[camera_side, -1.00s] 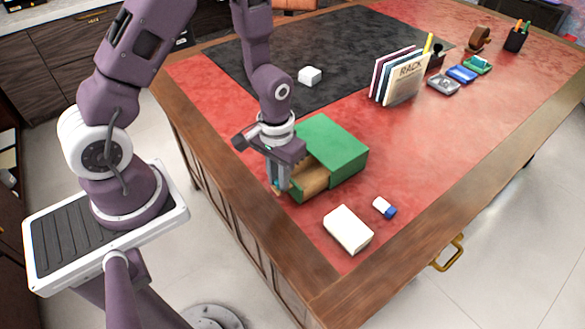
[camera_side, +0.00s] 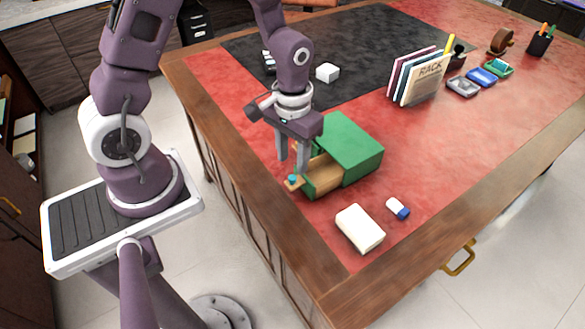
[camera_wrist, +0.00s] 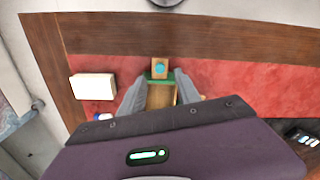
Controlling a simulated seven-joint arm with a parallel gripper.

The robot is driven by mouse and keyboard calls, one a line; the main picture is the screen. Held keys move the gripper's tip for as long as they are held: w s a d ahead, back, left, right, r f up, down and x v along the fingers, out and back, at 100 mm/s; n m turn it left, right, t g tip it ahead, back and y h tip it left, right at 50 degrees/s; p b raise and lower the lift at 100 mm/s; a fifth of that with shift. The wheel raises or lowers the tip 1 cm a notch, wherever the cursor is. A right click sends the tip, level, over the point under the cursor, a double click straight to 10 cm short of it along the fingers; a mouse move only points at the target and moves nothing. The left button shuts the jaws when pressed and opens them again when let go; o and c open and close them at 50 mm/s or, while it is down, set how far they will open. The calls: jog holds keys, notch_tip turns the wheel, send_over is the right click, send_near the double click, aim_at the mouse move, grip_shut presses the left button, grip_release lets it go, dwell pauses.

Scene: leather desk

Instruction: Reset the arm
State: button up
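My gripper (camera_side: 292,166) hangs fingers-down above the front of a green box (camera_side: 352,150) on the desk. The box has a light wooden drawer (camera_side: 322,172) pulled partly out, with a small teal knob (camera_side: 292,180) on its front. In the wrist view my two grey fingers (camera_wrist: 160,88) stand apart, with the drawer (camera_wrist: 160,97) and the teal knob (camera_wrist: 159,69) showing between and beyond them. Nothing shows held between the fingers. The inside of the drawer is mostly hidden.
A white block (camera_side: 360,229) and a blue-and-white eraser (camera_side: 398,208) lie near the desk's front edge. A white cube (camera_side: 328,72) sits on the black mat (camera_side: 370,45). A book rack (camera_side: 420,80), small trays and a pen cup (camera_side: 540,40) stand farther back.

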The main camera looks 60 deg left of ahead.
jog(key=shift+r, duration=0.8)
jog(key=s+r+m+t, duration=0.2)
jog(key=s+r+t, duration=0.15)
jog(key=r, duration=1.15)
jog(key=s+d+r+m+t, duration=0.1)
jog(key=s+r+t, duration=0.1)
jog(key=s+r, duration=0.4)
jog(key=s, duration=0.3)
jog(key=shift+s+d+r, duration=0.2)
jog(key=shift+s+d, duration=0.05)
jog(key=shift+s, duration=0.15)
